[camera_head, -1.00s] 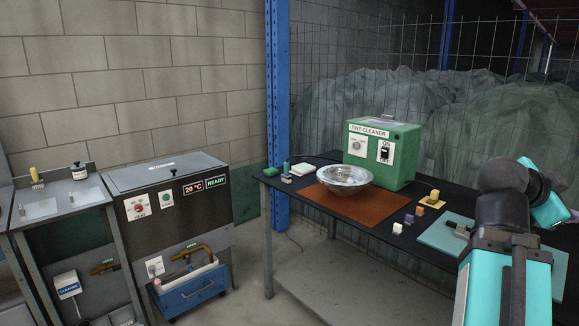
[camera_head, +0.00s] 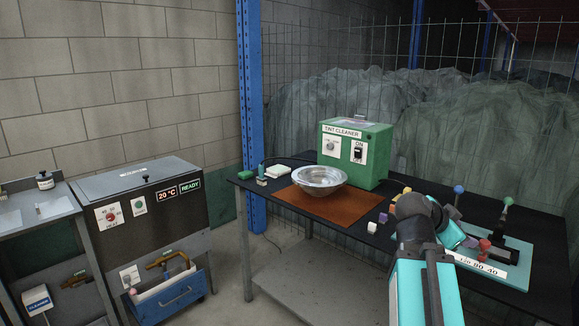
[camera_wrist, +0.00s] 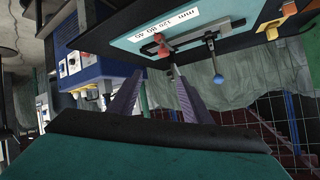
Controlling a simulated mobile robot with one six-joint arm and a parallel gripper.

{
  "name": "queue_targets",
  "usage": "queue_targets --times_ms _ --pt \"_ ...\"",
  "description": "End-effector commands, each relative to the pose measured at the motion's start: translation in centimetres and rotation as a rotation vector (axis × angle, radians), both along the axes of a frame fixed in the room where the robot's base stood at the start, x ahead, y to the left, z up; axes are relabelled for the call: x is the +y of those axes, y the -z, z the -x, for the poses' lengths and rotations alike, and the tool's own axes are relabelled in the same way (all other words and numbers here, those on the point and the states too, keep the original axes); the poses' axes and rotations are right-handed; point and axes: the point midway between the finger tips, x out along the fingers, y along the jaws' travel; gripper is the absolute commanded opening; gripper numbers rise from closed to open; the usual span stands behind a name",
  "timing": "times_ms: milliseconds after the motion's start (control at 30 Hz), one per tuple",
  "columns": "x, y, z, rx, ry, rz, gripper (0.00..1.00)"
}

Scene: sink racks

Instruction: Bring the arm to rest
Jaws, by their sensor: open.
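My arm (camera_head: 424,275) reaches over the right part of the dark table in the head view, with its teal wrist bent low beside a teal board. My gripper (camera_wrist: 157,74) shows in the wrist view as two purple-grey fingers, spread apart with nothing held between them. The fingertips point toward the teal board (camera_wrist: 200,22), which bears a white number label, a red knob (camera_wrist: 158,38) and a blue-balled lever (camera_wrist: 218,77). I cannot tell whether they touch it. In the head view the fingers are mostly hidden by the wrist.
A green tint cleaner (camera_head: 374,168) and a metal bowl (camera_head: 320,179) on a brown mat (camera_head: 310,205) stand left of my arm. Small blocks lie near the wrist, including a white one (camera_head: 372,227). A green-balled lever (camera_head: 507,201) rises at right. Wire mesh stands behind the table.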

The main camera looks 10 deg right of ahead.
Motion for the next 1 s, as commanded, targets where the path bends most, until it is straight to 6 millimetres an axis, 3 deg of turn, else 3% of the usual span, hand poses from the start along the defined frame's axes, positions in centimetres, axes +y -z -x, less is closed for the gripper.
queue_targets --times_ms 200,500,1000 --pt "2.2 6.0 -2.4 0.083 -0.050 -0.057 0.44" --pt "5.7 14.1 -4.6 0.196 -0.119 -0.135 0.44" --pt "12.6 27.6 -5.0 0.421 -0.253 -0.265 0.44"
